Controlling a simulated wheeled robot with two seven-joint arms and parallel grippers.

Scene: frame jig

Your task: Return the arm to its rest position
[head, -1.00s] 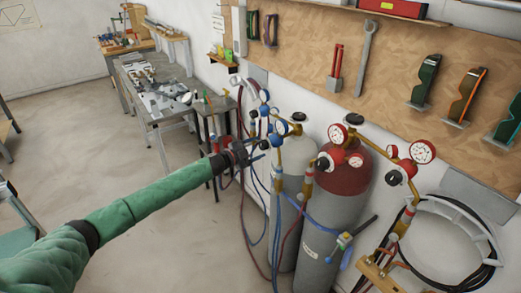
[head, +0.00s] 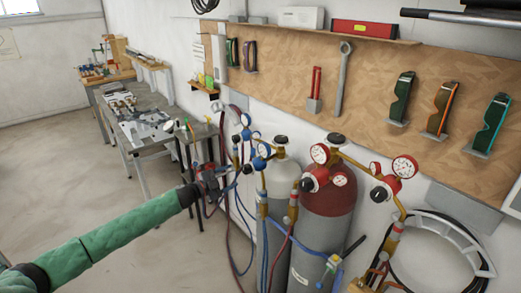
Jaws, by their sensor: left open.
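My left arm (head: 125,238), in a green sleeve, reaches in from the lower left of the head view. Its left gripper (head: 228,178) is at the arm's far end, open, with nothing seen between its fingers. It shows in front of the hoses, left of the gas cylinders; whether it touches a hose cannot be told. My right gripper is out of view.
A grey-white cylinder (head: 279,178) and a red-topped cylinder (head: 328,205) with gauges stand by the wall. A coiled black hose (head: 432,250) hangs at the lower right. Workbenches (head: 150,132) stand behind. The floor (head: 60,185) at left is clear.

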